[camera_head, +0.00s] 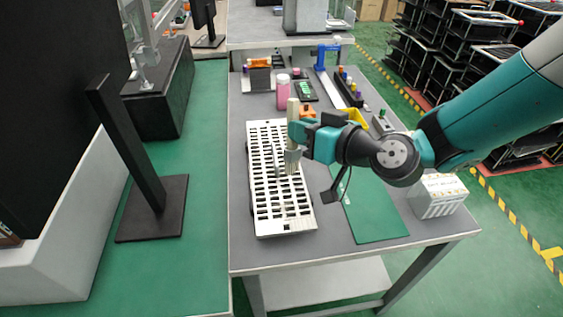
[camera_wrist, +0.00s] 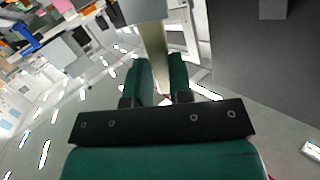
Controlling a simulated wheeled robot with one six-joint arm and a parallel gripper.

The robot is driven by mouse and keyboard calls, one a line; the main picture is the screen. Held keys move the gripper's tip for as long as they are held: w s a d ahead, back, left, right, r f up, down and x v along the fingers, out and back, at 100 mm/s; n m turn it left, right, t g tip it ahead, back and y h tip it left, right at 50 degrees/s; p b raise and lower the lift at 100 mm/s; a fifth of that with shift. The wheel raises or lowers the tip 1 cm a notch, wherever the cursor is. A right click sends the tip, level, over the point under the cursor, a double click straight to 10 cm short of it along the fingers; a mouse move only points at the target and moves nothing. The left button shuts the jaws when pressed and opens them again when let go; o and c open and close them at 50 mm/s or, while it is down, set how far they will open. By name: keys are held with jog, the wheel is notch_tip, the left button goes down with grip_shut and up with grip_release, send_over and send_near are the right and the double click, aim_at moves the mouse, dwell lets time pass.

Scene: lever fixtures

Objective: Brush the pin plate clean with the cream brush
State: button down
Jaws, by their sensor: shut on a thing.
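The pin plate (camera_head: 264,212) is a long white plate with rows of dark slots, lying along the left side of the grey table in the head view. My gripper (camera_head: 299,133) is above the plate's right edge, shut on the cream brush (camera_head: 293,108). The brush stands nearly upright, handle up, with its greyish head low over the plate. I cannot tell whether the bristles touch it. In the wrist view, the cream handle (camera_wrist: 154,50) runs between the two green fingers (camera_wrist: 160,78).
A green mat (camera_head: 372,209) and a white box (camera_head: 438,196) lie to the right of the plate. A pink bottle (camera_head: 283,94), a dark tray (camera_head: 304,88) and a blue fixture (camera_head: 321,58) stand behind it. A black stand (camera_head: 150,205) is on the left.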

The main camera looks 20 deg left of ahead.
aim_at(291, 171)
jog(key=s+a+n+g+b, duration=0.1)
jog(key=s+a+n+g, duration=0.1)
jog(key=s+a, duration=0.15)
jog(key=shift+y, duration=0.4)
jog(key=shift+w+d+f+b, duration=0.25)
jog(key=shift+d+f+b, duration=0.45)
jog(key=shift+f, duration=0.75)
jog(key=shift+w+d+f+b, duration=0.25)
jog(key=shift+d+f+b, duration=0.35)
jog(key=shift+f, duration=0.8)
jog(key=shift+w+d+f+b, duration=0.25)
jog(key=shift+d+f+b, duration=0.2)
jog(key=shift+f+b, duration=0.75)
jog(key=shift+w+d+p, duration=0.2)
jog(key=shift+d+p, duration=0.05)
jog(key=shift+p, duration=0.4)
jog(key=shift+s+a+f, duration=0.15)
jog(key=shift+s+a, duration=0.25)
jog(key=shift+a, duration=0.25)
jog(key=shift+s+a+f, duration=0.1)
jog(key=shift+s+a, duration=0.25)
jog(key=shift+a, duration=0.25)
notch_tip(291, 171, up, 8)
jog(key=a+p, duration=0.1)
jog(key=p, duration=0.3)
jog(key=shift+s, duration=0.35)
